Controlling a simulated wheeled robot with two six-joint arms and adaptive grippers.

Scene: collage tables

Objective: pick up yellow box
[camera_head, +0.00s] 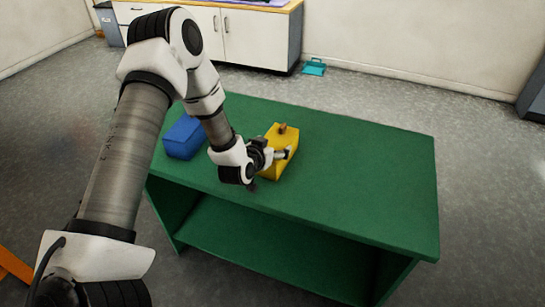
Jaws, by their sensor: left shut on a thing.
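The yellow box (285,140) is at the left part of the green table (360,175), with a small brown thing on its top. My left gripper (284,154) is at the box's near side and is shut on it. The gripper and wrist hide part of the box's near left side. I cannot tell whether the box touches the table top. My right gripper does not show.
A blue box (184,138) stands on the table left of the yellow box, close to my left forearm. The right half of the table top is clear. A white cabinet (255,38) stands by the back wall, with a teal thing (314,67) on the floor beside it.

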